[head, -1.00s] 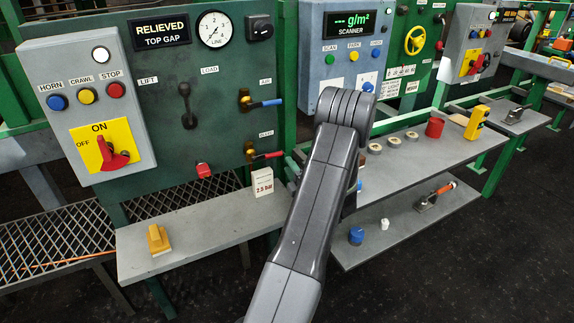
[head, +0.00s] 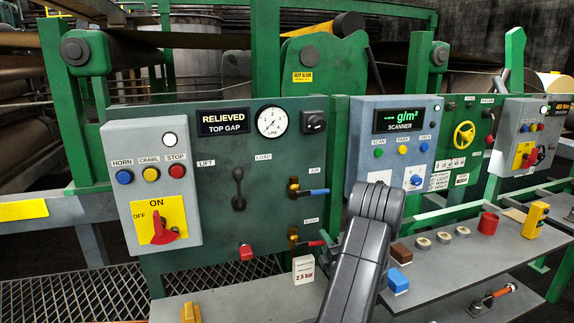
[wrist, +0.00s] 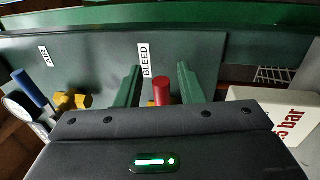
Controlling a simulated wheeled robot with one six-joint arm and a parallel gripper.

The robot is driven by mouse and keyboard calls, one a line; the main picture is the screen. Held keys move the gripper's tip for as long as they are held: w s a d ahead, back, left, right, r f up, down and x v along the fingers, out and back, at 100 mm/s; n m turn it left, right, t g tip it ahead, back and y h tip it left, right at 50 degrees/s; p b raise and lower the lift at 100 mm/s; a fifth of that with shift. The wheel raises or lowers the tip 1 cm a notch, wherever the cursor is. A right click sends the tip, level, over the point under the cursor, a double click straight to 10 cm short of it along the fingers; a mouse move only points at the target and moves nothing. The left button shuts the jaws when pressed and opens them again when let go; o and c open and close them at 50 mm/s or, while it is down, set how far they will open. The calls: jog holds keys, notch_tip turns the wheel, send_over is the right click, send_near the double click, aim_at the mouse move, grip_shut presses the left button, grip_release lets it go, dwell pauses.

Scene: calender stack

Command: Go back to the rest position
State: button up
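My gripper (wrist: 159,72) shows in the wrist view as two green fingers standing apart. The red BLEED handle (wrist: 162,92) lies in the gap between them, with space on both sides. In the head view my grey arm reaches toward the panel's lower right, and its link hides the gripper. The red BLEED handle (head: 314,243) shows there just left of the arm. The green panel (head: 222,215) carries a gauge (head: 272,121), a LIFT/LOAD lever (head: 239,188) and a blue AIR handle (head: 314,192). The display reads RELIEVED.
A white 2.5 bar card (head: 303,269) stands on the shelf close to the gripper; it also shows in the wrist view (wrist: 275,110). A blue block (head: 398,280), several rings and a red cup (head: 488,223) occupy the right shelf. A yellow block (head: 190,313) sits lower left.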

jog(key=shift+s+r, duration=0.1)
dwell(0.4)
jog(key=shift+s+d+f, duration=0.1)
jog(key=shift+s+f, duration=0.05)
jog(key=shift+f, duration=0.25)
jog(key=b+v, duration=0.2)
jog(key=v, duration=0.6)
jog(key=x, duration=0.3)
jog(key=p+x, duration=0.1)
jog(key=x, duration=0.1)
jog(key=p+x, duration=0.1)
jog(key=x, duration=0.2)
jog(key=shift+w+r, duration=0.25)
jog(key=shift+r, duration=0.2)
jog(key=shift+r+n, duration=0.35)
jog(key=shift+n, duration=0.45)
jog(key=shift+s, duration=0.1)
